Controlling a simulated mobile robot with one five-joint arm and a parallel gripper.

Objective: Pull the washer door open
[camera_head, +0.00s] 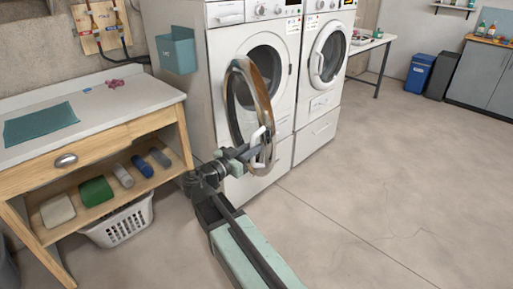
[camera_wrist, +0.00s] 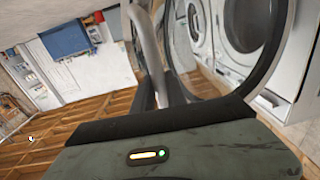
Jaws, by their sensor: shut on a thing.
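The washer (camera_head: 238,100) is the left of two white front-loaders in the head view. Its round door (camera_head: 236,118), with a shiny rim, stands swung out from the front, and the drum opening (camera_head: 265,72) shows behind it. My gripper (camera_head: 256,150) is at the door's lower right edge, shut on the white door handle (camera_head: 264,139). In the wrist view the pale curved handle (camera_wrist: 149,50) runs down to the dark jaws, and the door's glass (camera_wrist: 225,45) is close on the right. The exact contact of the fingertips is partly hidden.
A second white machine (camera_head: 323,75) stands right of the washer. A wooden bench (camera_head: 100,145) with shelf items and a white basket (camera_head: 120,224) is on the left. A teal bin (camera_head: 178,52) hangs on the washer's side. The floor (camera_head: 390,170) on the right is clear.

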